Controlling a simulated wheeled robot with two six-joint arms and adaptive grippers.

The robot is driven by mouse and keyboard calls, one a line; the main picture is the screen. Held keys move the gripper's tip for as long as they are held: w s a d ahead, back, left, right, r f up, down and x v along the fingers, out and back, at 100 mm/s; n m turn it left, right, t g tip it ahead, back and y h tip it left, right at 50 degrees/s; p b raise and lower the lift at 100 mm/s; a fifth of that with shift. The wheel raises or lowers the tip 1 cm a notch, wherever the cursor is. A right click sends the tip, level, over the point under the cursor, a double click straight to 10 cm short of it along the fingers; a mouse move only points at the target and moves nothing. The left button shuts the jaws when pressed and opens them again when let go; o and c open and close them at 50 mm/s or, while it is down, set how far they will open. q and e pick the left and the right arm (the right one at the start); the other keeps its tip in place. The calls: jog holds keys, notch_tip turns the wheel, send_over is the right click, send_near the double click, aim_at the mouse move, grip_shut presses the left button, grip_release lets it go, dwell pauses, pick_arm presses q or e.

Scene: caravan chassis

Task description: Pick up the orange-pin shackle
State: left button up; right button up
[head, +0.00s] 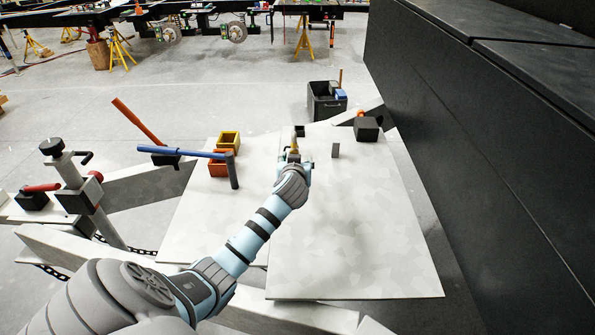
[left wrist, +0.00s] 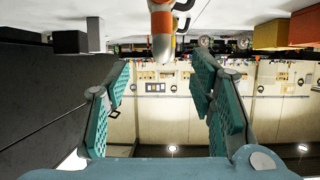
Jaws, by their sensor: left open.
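The orange-pin shackle (left wrist: 161,22) shows at the top middle of the left wrist view, which is upside down. I see a pale metal part with orange bands and a dark curved piece beside it. My left gripper (left wrist: 160,68) is open, with its teal pads on either side of the line to the shackle. The shackle lies ahead of the fingertips, towards the table side, and nothing is gripped. In the head view my left gripper (head: 295,152) is over the far middle of the pale table (head: 350,235), and largely hides the shackle. My right gripper is out of view.
A small grey block (head: 336,150) stands right of my gripper, with a black block (head: 367,130) beyond. A dark wall (head: 470,120) borders the right; the near table is clear.

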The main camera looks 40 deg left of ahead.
pick_arm(q)
jog(key=b+x, duration=0.1)
jog(key=x, duration=0.4)
jog(key=shift+a+b, duration=0.1)
jog(key=shift+b, duration=0.3)
jog(key=shift+r, duration=0.15)
grip_shut()
